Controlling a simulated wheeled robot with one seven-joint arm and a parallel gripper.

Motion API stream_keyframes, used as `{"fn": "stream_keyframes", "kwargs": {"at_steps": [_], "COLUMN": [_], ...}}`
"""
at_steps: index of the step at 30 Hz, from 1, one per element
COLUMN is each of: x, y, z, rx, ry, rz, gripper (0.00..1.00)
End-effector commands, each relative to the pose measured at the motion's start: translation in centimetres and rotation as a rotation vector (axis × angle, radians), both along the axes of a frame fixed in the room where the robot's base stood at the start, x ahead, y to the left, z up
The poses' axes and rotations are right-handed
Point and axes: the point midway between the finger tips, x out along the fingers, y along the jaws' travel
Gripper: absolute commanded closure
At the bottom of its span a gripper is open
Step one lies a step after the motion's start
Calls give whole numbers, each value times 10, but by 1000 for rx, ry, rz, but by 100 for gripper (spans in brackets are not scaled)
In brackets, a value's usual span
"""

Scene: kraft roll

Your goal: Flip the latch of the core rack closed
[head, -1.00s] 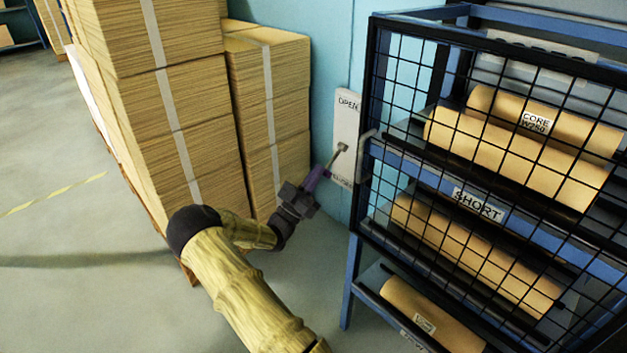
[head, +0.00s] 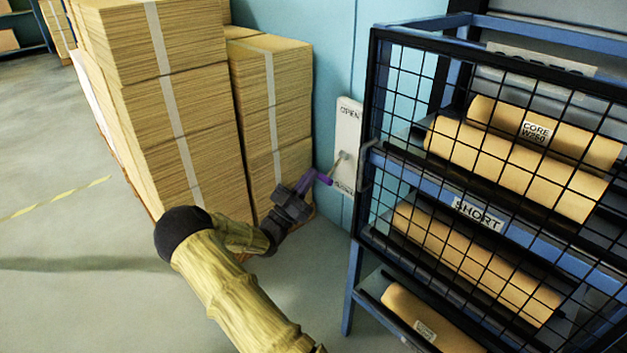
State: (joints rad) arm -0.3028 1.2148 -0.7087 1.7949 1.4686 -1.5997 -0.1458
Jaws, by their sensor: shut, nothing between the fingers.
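The core rack (head: 372,150) stands at the right, with a black mesh door over its front. A white latch plate (head: 350,120) is on the blue wall at its left, marked OPEN at the top and, partly covered, CLOSED at the bottom. The small grey latch lever (head: 341,161) slants down and left from its mount, toward the CLOSED end. My gripper (head: 328,181), with purple fingers, is shut and empty just below and left of the lever. Whether the fingertips touch the lever or plate I cannot tell.
Tall strapped stacks of brown sheets (head: 185,120) stand close at the left of my arm. Brown cores (head: 510,155) lie on the rack shelves behind the mesh. The grey floor (head: 70,250) is clear at the left.

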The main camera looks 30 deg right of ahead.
Motion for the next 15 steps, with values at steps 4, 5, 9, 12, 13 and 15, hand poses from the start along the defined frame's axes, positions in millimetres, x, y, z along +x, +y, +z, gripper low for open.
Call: {"fn": "stream_keyframes", "kwargs": {"at_steps": [4, 5, 9, 12, 13, 15], "x": [-2, -3, -5, -6, -7, -8], "y": [19, 22, 37, 46, 48, 51], "z": [-33, -38, -59, -70, -73, -77], "rx": [1, 0, -1, -1, -1, -2], "ry": [9, 9, 8, 6, 6, 5], "rz": [3, 1, 0, 1, 0, -2], "gripper": [100, 100, 100, 100, 100, 100]}}
